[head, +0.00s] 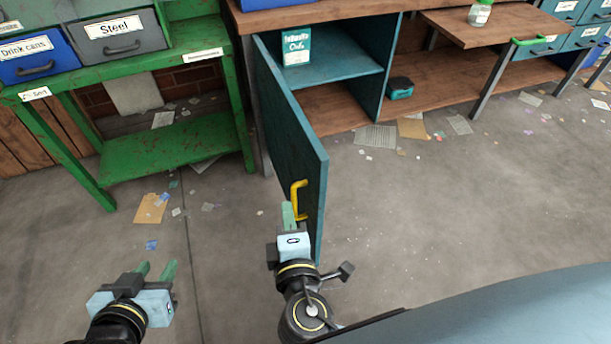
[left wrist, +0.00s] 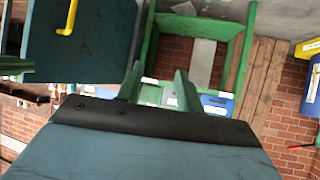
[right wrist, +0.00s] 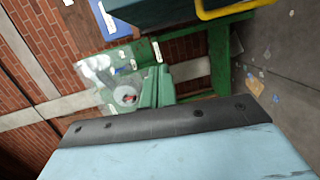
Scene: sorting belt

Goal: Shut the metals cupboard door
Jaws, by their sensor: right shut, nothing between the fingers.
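The teal cupboard door (head: 290,125) stands wide open, swung out toward me, with a yellow handle (head: 299,200) near its free edge. The open cupboard (head: 340,68) behind it holds a white and teal box (head: 296,46) on its shelf. My right gripper (head: 289,214) is shut and empty, at the left side of the door beside the handle; I cannot tell whether it touches. In the right wrist view its fingers (right wrist: 155,85) are together, and the handle (right wrist: 235,8) shows at the top. My left gripper (head: 155,271) is open and empty, low at the left. The door (left wrist: 85,50) also shows in the left wrist view.
A green bench (head: 180,148) with labelled drawers stands at the left. A wooden board (head: 500,25) with a jar (head: 479,13) is at the upper right. A small teal box (head: 400,88) lies under the counter. Paper scraps litter the floor; the floor right of the door is mostly clear.

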